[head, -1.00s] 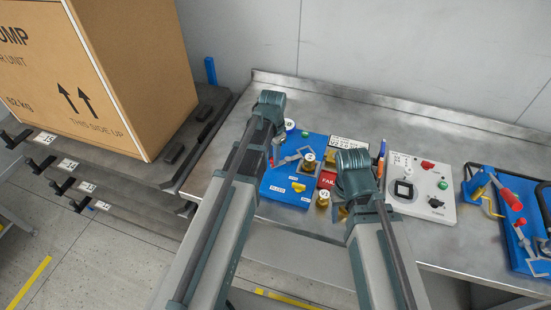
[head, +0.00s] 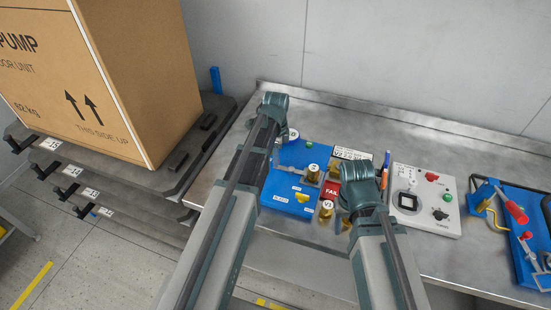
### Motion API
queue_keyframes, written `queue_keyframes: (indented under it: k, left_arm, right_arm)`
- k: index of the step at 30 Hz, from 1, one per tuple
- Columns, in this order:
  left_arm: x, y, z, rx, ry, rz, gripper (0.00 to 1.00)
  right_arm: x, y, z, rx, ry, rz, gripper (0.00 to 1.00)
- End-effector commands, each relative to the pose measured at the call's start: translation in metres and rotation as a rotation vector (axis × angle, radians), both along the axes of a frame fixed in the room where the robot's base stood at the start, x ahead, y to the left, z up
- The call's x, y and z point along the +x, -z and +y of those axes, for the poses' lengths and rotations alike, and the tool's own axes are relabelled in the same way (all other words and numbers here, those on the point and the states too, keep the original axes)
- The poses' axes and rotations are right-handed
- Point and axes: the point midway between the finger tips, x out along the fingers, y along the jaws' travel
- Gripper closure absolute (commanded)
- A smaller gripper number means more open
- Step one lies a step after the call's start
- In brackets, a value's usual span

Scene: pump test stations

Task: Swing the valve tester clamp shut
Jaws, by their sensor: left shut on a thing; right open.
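The blue valve tester board (head: 290,155) lies on the steel bench, partly behind my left arm. It carries brass valves with white caps, a yellow part (head: 302,197) and a red FAIL plate (head: 332,190). The clamp and its red handle do not show now; my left arm covers the board's left side. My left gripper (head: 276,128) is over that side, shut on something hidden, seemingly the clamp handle. My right gripper (head: 347,205) is open at the board's right edge, its fingers mostly hidden by the wrist.
A white control box (head: 425,200) with red and green buttons stands right of the board. Another blue fixture (head: 530,235) with red handles is at the far right. A large cardboard box (head: 110,80) stands on the dark rack at left. The bench behind the board is clear.

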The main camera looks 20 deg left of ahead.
Motion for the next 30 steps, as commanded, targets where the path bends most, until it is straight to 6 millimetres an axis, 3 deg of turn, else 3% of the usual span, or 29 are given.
queue_keyframes:
  k: [19, 20, 24, 30]
  left_arm:
    - [0.0037, -0.0001, -0.0002, 0.000, 0.048, -0.002, 1.00]
    - [0.0037, -0.0001, -0.0002, 0.000, 0.048, -0.002, 0.71]
    - [0.0035, -0.0001, -0.0002, 0.000, 0.047, -0.002, 0.45]
    - [0.0031, -0.0001, -0.0002, 0.000, 0.046, -0.001, 0.42]
  right_arm:
    - [0.0000, -0.0001, 0.0000, 0.000, 0.000, 0.000, 0.50]
    - [0.0000, -0.0001, 0.0000, 0.000, 0.000, 0.000, 0.50]
    - [0.0000, -0.0001, 0.0000, 0.000, 0.000, 0.000, 0.50]
    - [0.0000, -0.0001, 0.0000, 0.000, 0.000, 0.000, 0.50]
